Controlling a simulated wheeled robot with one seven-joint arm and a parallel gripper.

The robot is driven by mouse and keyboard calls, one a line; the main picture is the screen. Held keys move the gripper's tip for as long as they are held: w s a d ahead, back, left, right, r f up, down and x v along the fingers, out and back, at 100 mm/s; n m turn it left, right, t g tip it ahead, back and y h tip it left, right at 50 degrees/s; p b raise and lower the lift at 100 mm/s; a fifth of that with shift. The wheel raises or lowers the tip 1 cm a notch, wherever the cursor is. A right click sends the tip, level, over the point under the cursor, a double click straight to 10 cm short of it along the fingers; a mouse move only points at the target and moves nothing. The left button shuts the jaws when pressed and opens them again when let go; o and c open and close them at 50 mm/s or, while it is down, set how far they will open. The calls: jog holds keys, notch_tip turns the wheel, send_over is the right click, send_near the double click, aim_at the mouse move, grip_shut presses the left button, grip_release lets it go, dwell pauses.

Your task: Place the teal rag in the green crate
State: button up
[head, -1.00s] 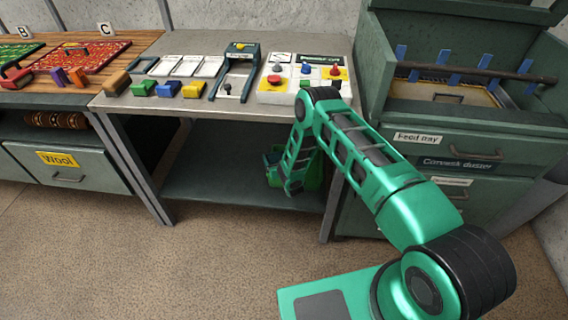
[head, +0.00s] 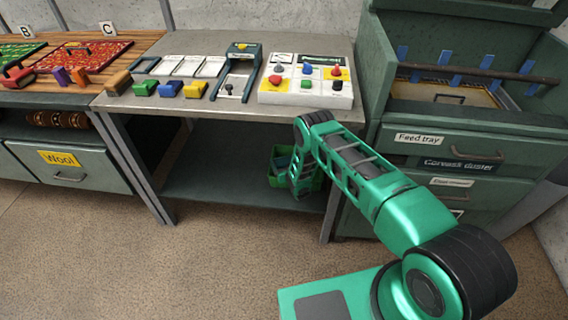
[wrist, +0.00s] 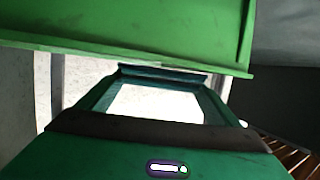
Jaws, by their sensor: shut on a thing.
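The green crate (head: 273,181) stands on the lower shelf under the grey workbench, partly hidden behind my forearm in the head view. In the wrist view a bright green crate wall (wrist: 130,28) fills the top, just beyond the fingertips. My gripper (wrist: 163,76) is shut on a thin dark teal strip, which looks like the teal rag (wrist: 165,71), pinched between the fingertips. A bluish-teal patch shows inside the crate's left part in the head view; I cannot tell what it is. The gripper itself is hidden there by my arm.
The workbench top (head: 210,109) hangs over the shelf (head: 215,185), with a table leg (head: 331,214) close to the right of my arm. Coloured blocks, trays and a white panel (head: 306,98) stand on top. A drawer cabinet (head: 400,185) is at the right. The shelf's left is clear.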

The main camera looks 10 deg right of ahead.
jog(key=shift+f, duration=0.15)
jog(key=shift+f, duration=0.25)
jog(key=o, duration=0.9)
jog(key=shift+r, duration=0.1)
jog(key=shift+r, duration=0.25)
jog(key=shift+s+r, duration=0.15)
jog(key=shift+s, duration=0.1)
jog(key=v, duration=1.1)
jog(key=shift+s+r, duration=0.1)
jog(key=shift+s, duration=0.15)
